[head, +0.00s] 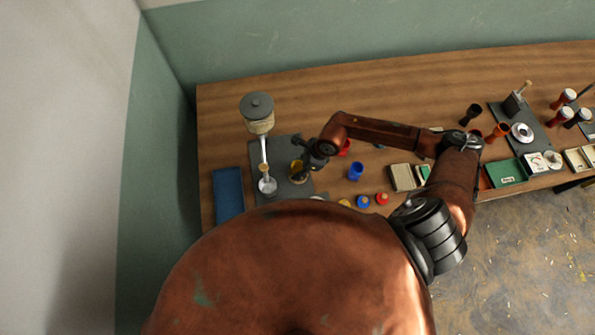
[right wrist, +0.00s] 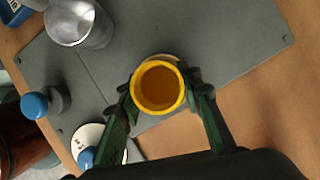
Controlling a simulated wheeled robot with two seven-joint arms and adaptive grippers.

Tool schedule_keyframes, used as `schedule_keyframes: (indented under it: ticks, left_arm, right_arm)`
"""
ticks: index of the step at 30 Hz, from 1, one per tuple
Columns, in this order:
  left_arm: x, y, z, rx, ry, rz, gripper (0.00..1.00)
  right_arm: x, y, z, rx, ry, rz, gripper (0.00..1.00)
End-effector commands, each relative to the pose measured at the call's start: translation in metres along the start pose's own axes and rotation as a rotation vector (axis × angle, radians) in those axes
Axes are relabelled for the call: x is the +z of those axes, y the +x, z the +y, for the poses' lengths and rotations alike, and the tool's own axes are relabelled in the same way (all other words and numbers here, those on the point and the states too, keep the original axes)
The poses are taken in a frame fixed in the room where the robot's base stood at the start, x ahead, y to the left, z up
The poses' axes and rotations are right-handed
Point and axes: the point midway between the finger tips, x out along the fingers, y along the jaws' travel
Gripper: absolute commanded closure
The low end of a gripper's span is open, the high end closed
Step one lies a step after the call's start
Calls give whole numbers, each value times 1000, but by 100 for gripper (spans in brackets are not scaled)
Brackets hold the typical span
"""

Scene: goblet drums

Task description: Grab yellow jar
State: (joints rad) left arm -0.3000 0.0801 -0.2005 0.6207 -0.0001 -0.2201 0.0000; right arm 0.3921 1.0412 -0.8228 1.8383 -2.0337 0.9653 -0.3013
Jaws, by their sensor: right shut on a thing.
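The yellow jar (head: 295,166) stands on the grey mat at the left part of the table. In the right wrist view its round yellow rim (right wrist: 158,111) and its open top face the camera. My right gripper (head: 304,168) is at the jar, coming from its right side in the head view. In the right wrist view the green and black fingers of the gripper (right wrist: 161,92) are on both sides of the jar and are shut on it. The jar's lower part is hidden. My left gripper is not in view.
A metal cup (head: 268,187) and a stand with a grey-topped container (head: 257,107) are left of the jar. A blue cup (head: 355,172) stands to the right, with a red lid (head: 382,199) nearby. A blue cloth-like slab (head: 228,192) lies at the left edge.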

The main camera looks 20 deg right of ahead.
Motion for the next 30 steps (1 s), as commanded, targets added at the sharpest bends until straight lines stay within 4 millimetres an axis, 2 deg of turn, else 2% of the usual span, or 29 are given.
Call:
schedule_keyframes:
  ticks: [8,14,20,24,30]
  left_arm:
    - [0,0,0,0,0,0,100]
    - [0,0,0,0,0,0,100]
    - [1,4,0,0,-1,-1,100]
    - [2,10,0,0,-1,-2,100]
    - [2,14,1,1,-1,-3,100]
  right_arm:
    - [0,0,0,0,0,-1,97]
    - [1,-1,0,-1,0,-1,97]
    - [5,-11,-1,-1,-2,-1,97]
    - [10,-34,0,-3,-3,0,97]
    - [-6,-89,19,-4,-2,4,97]
